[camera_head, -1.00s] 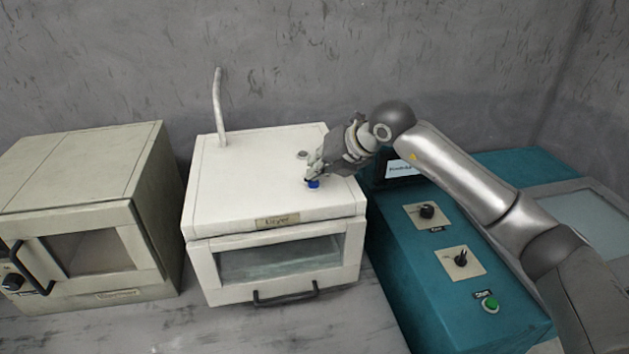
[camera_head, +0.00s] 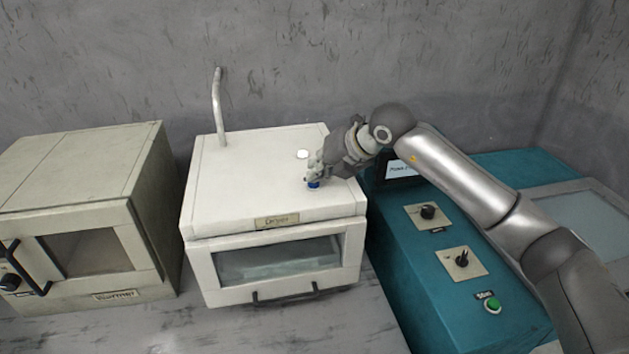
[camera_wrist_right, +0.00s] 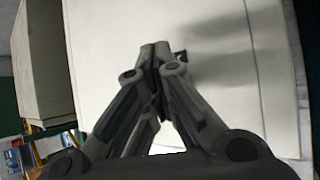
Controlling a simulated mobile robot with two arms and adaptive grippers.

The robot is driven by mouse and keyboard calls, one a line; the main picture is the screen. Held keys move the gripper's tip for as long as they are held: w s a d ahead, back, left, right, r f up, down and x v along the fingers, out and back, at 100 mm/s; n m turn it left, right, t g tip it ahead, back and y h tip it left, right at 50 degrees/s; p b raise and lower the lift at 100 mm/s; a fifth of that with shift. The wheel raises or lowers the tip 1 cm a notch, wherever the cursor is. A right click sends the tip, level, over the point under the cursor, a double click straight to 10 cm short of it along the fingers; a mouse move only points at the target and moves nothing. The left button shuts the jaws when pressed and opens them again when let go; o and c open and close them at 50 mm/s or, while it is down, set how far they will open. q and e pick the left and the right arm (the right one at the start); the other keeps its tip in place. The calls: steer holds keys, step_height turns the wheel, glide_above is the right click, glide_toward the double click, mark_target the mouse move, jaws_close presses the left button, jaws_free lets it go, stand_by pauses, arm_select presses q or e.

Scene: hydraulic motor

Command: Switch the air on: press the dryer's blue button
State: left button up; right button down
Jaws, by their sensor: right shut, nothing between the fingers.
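The dryer (camera_head: 250,185) is a white box with a front window and a black handle, in the middle of the head view. Its blue button (camera_head: 313,184) is on the top, near the right edge. My right gripper (camera_head: 311,177) is shut and empty, with its fingertips right at the button from above. Whether they touch it I cannot tell. In the right wrist view the shut fingers (camera_wrist_right: 155,48) are over the dryer's pale top (camera_wrist_right: 110,25), and the button is hidden there. My left gripper is not in view.
A bent pipe (camera_head: 218,105) rises from the dryer's back left. A round white spot (camera_head: 302,154) lies behind the button. The warmer (camera_head: 85,215) stands at left. A teal machine (camera_head: 400,265) with knobs and a green button (camera_head: 492,304) stands at right, under my right arm.

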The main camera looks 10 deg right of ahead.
steer(key=shift+r, duration=0.25)
steer(key=shift+r+p, duration=1.45)
steer(key=shift+r, duration=1.65)
steer(key=shift+a+f, duration=0.1)
